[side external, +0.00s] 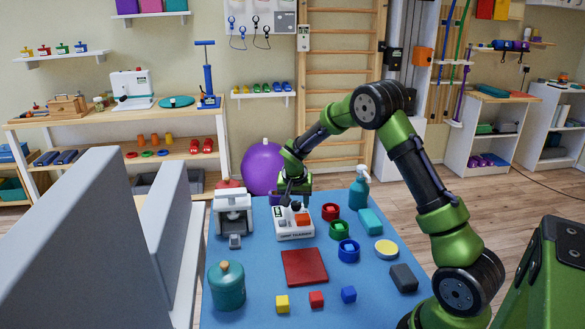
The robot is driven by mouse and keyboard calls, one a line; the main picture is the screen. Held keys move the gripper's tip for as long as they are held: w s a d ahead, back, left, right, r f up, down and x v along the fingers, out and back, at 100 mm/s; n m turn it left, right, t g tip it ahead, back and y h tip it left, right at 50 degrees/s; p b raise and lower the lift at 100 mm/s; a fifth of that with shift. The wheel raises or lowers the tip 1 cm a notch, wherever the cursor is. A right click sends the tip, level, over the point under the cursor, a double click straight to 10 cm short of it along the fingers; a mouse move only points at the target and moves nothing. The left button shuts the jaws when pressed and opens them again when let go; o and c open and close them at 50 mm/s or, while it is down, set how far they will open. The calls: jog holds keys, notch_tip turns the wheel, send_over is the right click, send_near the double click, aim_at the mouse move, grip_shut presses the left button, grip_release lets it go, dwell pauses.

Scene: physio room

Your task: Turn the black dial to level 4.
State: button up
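A white device (294,236) with printed lettering on its front stands on the blue table top, left of centre. An orange part (302,219) shows on its upper right. My gripper (292,202) points down over the top of this device, and its dark fingers are at or just above it. The black dial cannot be told apart from the dark fingers at this size; it may be hidden behind or between them. Whether the fingers touch the dial, and how far apart they are, I cannot tell. The level marks are too small to read.
A grey-white machine (233,215) stands close left of the device. A dark red mat (304,267) lies in front. Grey panels (85,240) rise at left.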

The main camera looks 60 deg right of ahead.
jog(key=c, duration=0.8)
jog(key=shift+c, duration=0.2)
jog(key=shift+n, duration=0.4)
jog(key=n+y, duration=0.1)
jog(key=n, duration=0.1)
jog(key=n+t, duration=0.1)
jog(key=n, duration=0.2)
jog(key=shift+s+d+t+y, duration=0.2)
jog(key=shift+t+y, duration=0.1)
jog(key=shift+y, duration=0.1)
jog(key=n+y, duration=0.1)
jog(key=n, duration=0.2)
jog(key=n+y, duration=0.1)
jog(key=n, duration=0.2)
jog(key=shift+d+t, duration=0.1)
jog(key=shift+t, duration=0.2)
jog(key=o, duration=1)
jog(key=shift+o, duration=0.2)
jog(key=v, duration=1.7)
